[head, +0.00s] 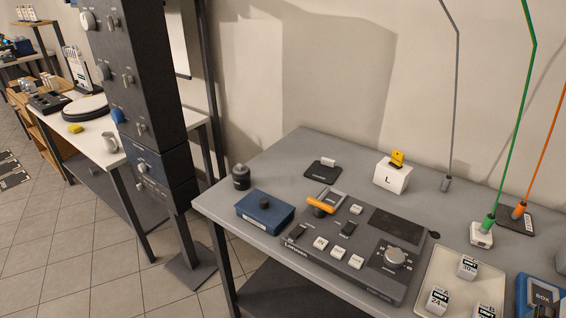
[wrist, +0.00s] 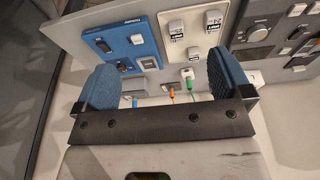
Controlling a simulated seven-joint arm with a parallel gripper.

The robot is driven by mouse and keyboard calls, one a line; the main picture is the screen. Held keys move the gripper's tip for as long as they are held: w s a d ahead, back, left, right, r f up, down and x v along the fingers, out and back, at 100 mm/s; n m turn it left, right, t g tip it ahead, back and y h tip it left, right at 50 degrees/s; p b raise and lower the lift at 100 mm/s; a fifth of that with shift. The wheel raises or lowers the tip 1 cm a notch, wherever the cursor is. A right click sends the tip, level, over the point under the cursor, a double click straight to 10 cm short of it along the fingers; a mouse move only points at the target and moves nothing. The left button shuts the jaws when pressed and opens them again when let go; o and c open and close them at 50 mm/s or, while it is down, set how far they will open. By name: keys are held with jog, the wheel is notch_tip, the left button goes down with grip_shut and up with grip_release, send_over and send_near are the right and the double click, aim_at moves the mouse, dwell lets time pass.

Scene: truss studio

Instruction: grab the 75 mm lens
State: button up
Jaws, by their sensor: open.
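Several small white blocks with black-and-white labels sit on a beige tray (head: 452,256) at the lower right of the head view. One block (head: 467,267) seems to read 30 and another block (head: 437,300) seems to read 24. A third block (head: 487,312) is cut by the bottom edge. I cannot make out which is the 75 mm lens. The wrist view shows the same tray (wrist: 190,38) with three blocks beyond my gripper. My gripper (wrist: 162,88) is open, its two blue fingers wide apart with nothing between them. It does not show in the head view.
A dark console (head: 340,245) with a dial and buttons stands left of the tray. A blue panel (head: 540,295) is on its right. Green (head: 489,222) and orange (head: 519,211) cabled plugs stand behind the tray. A white L block (head: 392,178) stands farther back.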

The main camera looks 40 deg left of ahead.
aim_at(248, 176)
jog(key=w+a+f+m+g+y, duration=0.1)
jog(key=w+a+m+y, duration=0.15)
jog(key=w+a, duration=0.7)
jog(key=w+a+f+m+g+y, duration=0.15)
jog(key=w+a+y, duration=0.3)
jog(key=a, duration=1.05)
jog(key=w+a+m+g+y, duration=0.1)
jog(key=w+a+m+y, duration=0.15)
jog(key=w+a, duration=0.75)
jog(key=a+f+m+y, duration=0.1)
jog(key=a+f+m, duration=0.2)
jog(key=a, duration=1)
jog(key=w+a+f+m+y, duration=0.1)
jog(key=a+f+m, duration=0.3)
jog(key=a+f, duration=0.4)
jog(key=a+f+m+y, duration=0.2)
jog(key=a+f, duration=0.4)
jog(key=a, duration=1.1)
jog(key=shift+w+a+m+t, duration=0.25)
jog(key=shift+a+m, duration=0.1)
jog(key=shift+m, duration=0.5)
jog(key=shift+s+a+f, duration=0.1)
jog(key=shift+a+f, duration=0.15)
jog(key=shift+a, duration=0.2)
jog(key=shift+a+f, duration=0.25)
jog(key=shift+a, duration=0.3)
jog(key=shift+a+f, duration=0.25)
jog(key=shift+a, duration=0.35)
